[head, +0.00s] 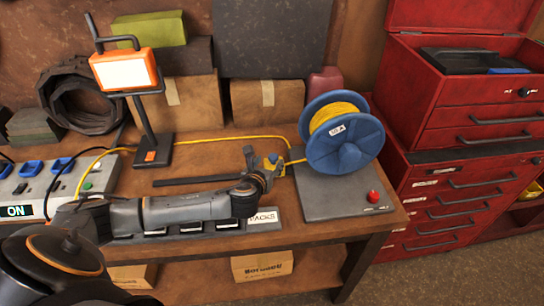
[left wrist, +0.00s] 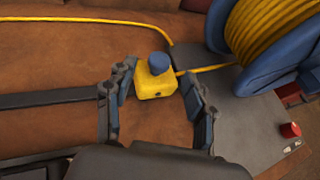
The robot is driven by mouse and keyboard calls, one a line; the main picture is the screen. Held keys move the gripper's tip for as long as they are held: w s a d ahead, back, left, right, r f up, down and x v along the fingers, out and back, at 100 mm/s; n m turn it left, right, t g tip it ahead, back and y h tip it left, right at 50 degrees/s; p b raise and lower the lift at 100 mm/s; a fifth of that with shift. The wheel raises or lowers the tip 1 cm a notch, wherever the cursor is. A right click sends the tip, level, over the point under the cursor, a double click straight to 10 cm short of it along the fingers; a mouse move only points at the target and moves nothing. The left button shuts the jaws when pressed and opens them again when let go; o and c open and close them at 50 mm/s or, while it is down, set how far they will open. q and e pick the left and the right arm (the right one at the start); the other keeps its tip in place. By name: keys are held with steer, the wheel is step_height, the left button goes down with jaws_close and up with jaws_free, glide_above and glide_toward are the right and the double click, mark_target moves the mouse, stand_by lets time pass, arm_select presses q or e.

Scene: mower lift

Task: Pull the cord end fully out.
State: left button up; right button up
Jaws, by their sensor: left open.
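The cord end is a yellow block with a blue knob (left wrist: 155,82), and it sits between the fingers of my left gripper (left wrist: 158,76) in the left wrist view. The fingers are open, one on each side of it, and whether either touches it is unclear. In the head view my left gripper (head: 262,166) is over the bench, left of the reel, with the cord end (head: 273,161) partly hidden by it. A short yellow cord (left wrist: 208,69) runs from the block to the blue reel (head: 349,152), which is wound with yellow cord. My right gripper is not seen.
The reel stands on a grey base plate (head: 328,196) with a red button (head: 373,196). An orange lamp (head: 127,70) stands behind my arm. A power strip (head: 55,188) is at the left. A red tool cabinet (head: 455,165) stands right of the bench. Another yellow cord crosses the bench behind.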

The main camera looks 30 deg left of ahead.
mark_target(273, 156)
arm_select(q)
steer(key=shift+x, duration=2.4)
jaws_close()
